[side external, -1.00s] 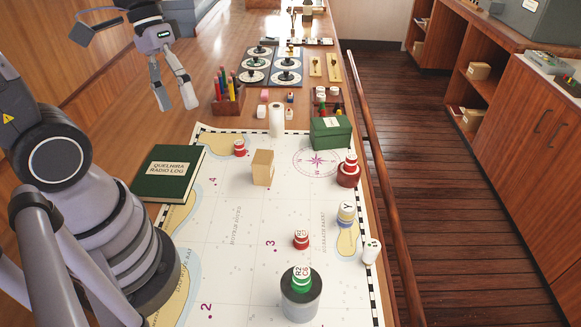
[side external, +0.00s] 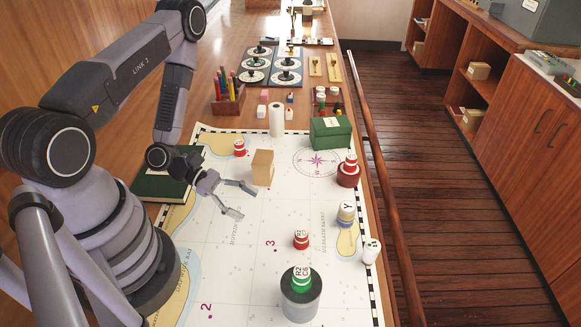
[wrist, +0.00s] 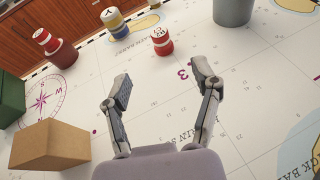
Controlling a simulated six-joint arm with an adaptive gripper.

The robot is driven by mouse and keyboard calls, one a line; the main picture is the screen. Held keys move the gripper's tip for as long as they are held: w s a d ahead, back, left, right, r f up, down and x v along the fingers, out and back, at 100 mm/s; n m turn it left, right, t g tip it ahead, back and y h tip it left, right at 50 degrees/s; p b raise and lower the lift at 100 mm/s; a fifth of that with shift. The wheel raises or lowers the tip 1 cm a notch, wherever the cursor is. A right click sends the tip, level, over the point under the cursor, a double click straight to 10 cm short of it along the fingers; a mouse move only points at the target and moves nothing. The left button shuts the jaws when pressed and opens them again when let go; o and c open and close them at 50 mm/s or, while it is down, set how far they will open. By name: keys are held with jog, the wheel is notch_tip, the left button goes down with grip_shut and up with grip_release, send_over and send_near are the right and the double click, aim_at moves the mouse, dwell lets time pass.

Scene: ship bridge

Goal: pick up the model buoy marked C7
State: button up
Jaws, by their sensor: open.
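A red buoy with a white marked top (side external: 301,240) stands upright on the chart, right of my gripper (side external: 246,202). In the wrist view the same red buoy (wrist: 162,44) stands ahead, beyond the fingertips. Its mark is too small to read surely. My gripper is open and empty low over the chart, apart from every buoy; its two fingers also show in the wrist view (wrist: 162,80). Another red buoy (side external: 239,148) stands near the far left of the chart. A red-and-white one (side external: 351,160) sits on a dark red cylinder (side external: 347,178). No C7 mark is clearly legible.
A wooden block (side external: 262,168) stands close behind my gripper. A grey cylinder (side external: 300,302) bears a green buoy (side external: 302,284) in front. A yellow-and-blue buoy (side external: 346,215) and a white piece (side external: 371,251) stand at right. A green box (side external: 330,133) stands behind.

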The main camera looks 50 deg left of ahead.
aim_at(297, 232)
jog(key=shift+s+f, duration=0.1)
jog(key=shift+f, duration=0.35)
jog(key=shift+d+f, duration=0.15)
jog(key=shift+d, duration=0.2)
jog(key=x, duration=0.7)
jog(key=shift+a, duration=0.1)
jog(key=shift+w+r+x, duration=0.15)
jog(key=shift+x, duration=1.4)
jog(key=shift+w+r+x, duration=0.1)
jog(key=shift+w+x, duration=0.05)
jog(key=shift+x, duration=1.4)
jog(key=shift+a, duration=0.1)
jog(key=c, duration=1)
